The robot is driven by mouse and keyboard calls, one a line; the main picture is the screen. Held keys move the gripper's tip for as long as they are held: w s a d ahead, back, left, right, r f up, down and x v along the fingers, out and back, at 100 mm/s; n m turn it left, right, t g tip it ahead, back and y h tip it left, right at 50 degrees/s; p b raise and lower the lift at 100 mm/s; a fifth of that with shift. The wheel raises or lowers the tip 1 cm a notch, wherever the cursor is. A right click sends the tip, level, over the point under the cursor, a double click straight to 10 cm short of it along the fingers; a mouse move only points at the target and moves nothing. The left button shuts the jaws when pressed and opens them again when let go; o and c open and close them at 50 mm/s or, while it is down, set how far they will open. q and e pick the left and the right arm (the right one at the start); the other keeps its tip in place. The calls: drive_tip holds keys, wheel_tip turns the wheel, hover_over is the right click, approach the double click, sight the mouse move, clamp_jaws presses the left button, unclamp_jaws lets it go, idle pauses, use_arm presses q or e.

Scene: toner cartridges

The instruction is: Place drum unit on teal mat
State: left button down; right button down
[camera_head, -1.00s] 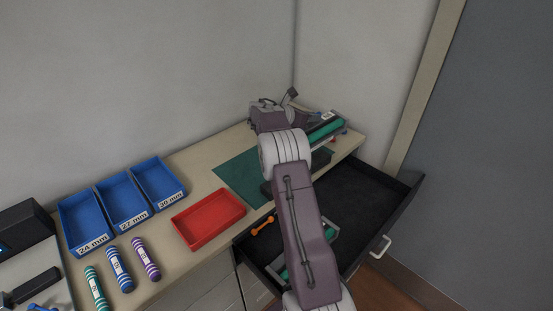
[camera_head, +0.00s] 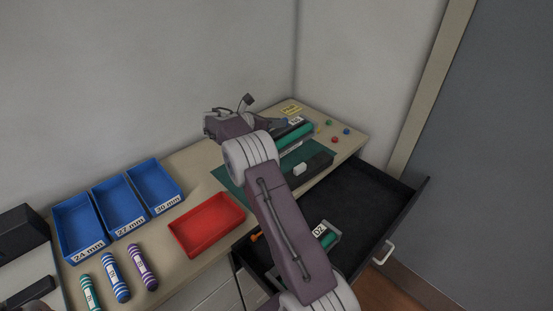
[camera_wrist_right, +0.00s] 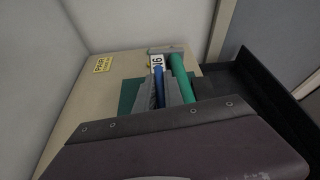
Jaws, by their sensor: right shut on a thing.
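The drum unit (camera_head: 295,136), a grey frame with a green roller and a white label, is in my right gripper (camera_head: 284,123). It is over the back right part of the teal mat (camera_head: 232,180); the head view does not show clearly whether it touches. In the right wrist view the drum unit's green roller (camera_wrist_right: 180,75) and label show between and beyond the fingers of my right gripper (camera_wrist_right: 163,88), which are shut on it. My right arm hides part of the mat. My left gripper is not clearly in view.
A black block with a white part (camera_head: 312,168) lies at the mat's front right. The open drawer (camera_head: 365,195) holds another green-roller unit (camera_head: 327,238) and an orange tool. A red tray (camera_head: 207,225), blue bins (camera_head: 122,205) and striped tubes stand left. Small coloured pieces (camera_head: 335,133) lie back right.

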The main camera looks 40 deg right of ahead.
sight(277, 135)
wheel_tip(277, 135, down, 6)
drive_tip(key=shift+w+d+r, duration=0.15)
drive_tip(key=shift+r, duration=0.05)
drive_tip(key=shift+f, duration=1.85)
drive_tip(key=c, duration=1.7)
unclamp_jaws()
drive_tip(key=shift+o, duration=1.2)
drive_tip(key=shift+s, duration=0.2)
drive_tip(key=shift+w+a+r, duration=0.1)
drive_tip(key=shift+a+r, duration=0.05)
drive_tip(key=shift+a, duration=0.25)
drive_tip(key=v, duration=1.1)
drive_tip(key=shift+a+r+b, duration=0.1)
drive_tip(key=shift+a+b, duration=0.05)
drive_tip(key=shift+b, duration=0.25)
